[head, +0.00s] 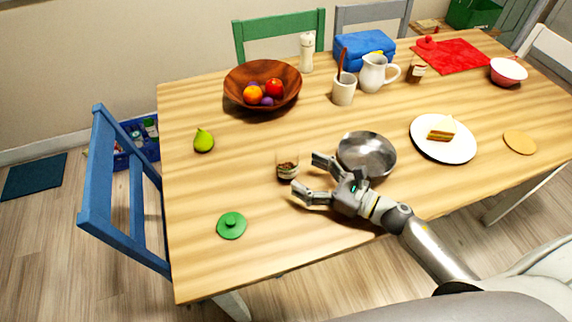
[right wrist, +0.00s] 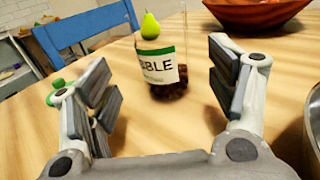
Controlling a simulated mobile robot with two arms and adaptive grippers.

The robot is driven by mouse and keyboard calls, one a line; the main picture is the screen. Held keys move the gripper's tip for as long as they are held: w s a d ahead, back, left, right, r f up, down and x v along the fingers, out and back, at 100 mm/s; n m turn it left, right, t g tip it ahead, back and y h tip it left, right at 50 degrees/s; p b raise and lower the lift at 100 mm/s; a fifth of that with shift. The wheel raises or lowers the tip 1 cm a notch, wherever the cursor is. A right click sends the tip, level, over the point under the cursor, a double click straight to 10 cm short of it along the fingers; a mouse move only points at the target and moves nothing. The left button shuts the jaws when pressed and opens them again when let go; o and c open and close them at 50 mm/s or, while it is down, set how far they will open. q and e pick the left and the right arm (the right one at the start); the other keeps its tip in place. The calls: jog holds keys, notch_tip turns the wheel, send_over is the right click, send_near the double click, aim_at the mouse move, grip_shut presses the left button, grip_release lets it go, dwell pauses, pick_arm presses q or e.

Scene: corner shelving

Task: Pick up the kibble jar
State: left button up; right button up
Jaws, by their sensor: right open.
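The kibble jar (head: 287,171) is a clear jar with a white and green label and dark kibble in its lower part. It stands upright on the wooden table, left of the metal bowl. In the right wrist view the jar (right wrist: 161,68) stands ahead between the two fingers, its label partly reading "BBLE". My right gripper (head: 304,175) is open and empty, just to the right of the jar, fingers pointing at it. The right wrist view also shows the open fingers (right wrist: 160,95) apart from the jar. My left gripper is not in view.
A metal bowl (head: 367,153) sits close beside my right gripper. A green lid (head: 231,226) lies front left and a pear (head: 204,140) further back. A wooden fruit bowl (head: 236,92) stands behind. The table left of the jar is clear.

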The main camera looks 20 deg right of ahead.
aim_at(297, 168)
jog(key=shift+x, duration=0.9)
jog(key=shift+w+a+r+p, duration=0.1)
jog(key=shift+w+a+p, duration=0.25)
jog(key=shift+w, duration=0.15)
jog(key=p+x, duration=0.1)
jog(key=x, duration=0.2)
jog(key=shift+w+a, duration=0.1)
jog(key=shift+w, duration=0.2)
jog(key=shift+w+a+f, duration=0.25)
jog(key=c, duration=1.4)
